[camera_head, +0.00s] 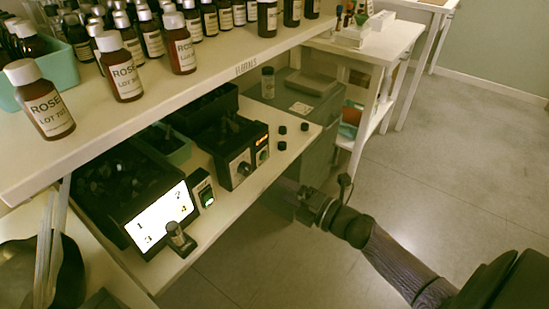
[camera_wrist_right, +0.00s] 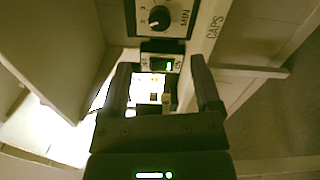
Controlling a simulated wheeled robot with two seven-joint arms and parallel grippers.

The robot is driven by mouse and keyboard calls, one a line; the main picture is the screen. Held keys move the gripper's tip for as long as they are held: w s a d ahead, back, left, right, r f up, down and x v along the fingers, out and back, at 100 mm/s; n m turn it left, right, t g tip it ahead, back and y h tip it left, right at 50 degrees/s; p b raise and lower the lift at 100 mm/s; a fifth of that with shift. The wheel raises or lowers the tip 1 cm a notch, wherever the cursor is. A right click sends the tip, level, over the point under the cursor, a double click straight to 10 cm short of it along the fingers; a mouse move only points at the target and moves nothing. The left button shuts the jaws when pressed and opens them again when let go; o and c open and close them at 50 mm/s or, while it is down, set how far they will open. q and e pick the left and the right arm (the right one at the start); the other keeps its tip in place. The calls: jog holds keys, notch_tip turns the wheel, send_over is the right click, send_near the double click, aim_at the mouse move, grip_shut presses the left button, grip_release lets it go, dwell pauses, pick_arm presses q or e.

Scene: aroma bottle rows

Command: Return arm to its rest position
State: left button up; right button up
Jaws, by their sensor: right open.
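My right arm comes in from the lower right in the head view. Its gripper (camera_head: 308,206) is beside the front edge of the lower counter, over the floor side. In the wrist view the right gripper (camera_wrist_right: 165,88) has its two fingers apart with nothing held between them. My left gripper is not in view.
Rose bottles (camera_head: 121,67) stand on the upper shelf (camera_head: 165,112). A grey cabinet (camera_head: 318,150) is close behind the gripper. Open floor (camera_head: 440,170) lies right.

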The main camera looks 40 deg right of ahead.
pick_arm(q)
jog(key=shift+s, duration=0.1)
pick_arm(e)
jog(key=s+d+f+m+g+h+p, duration=0.1)
jog(key=s+f+m+g+h+p, duration=0.15)
jog(key=s+f+m, duration=0.45)
jog(key=s+f+m+g+h+p, duration=0.2)
jog(key=s+f+m+g+h, duration=0.25)
jog(key=f, duration=0.55)
pick_arm(q)
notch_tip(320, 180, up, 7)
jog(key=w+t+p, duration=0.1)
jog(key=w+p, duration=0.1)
jog(key=p, duration=0.1)
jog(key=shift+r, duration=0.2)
pick_arm(e)
jog(key=s+a+f+m+g, duration=0.2)
jog(key=s+m+g, duration=0.1)
jog(key=s, duration=0.7)
jog(key=s+a+f+m+g, duration=0.2)
jog(key=s+f+m+g, duration=0.1)
jog(key=s, duration=0.7)
jog(key=s+a+f+m+g, duration=0.3)
jog(key=s+m+g, duration=0.1)
jog(key=s, duration=0.7)
jog(key=shift+f+g, duration=0.2)
jog(key=shift+g, duration=0.1)
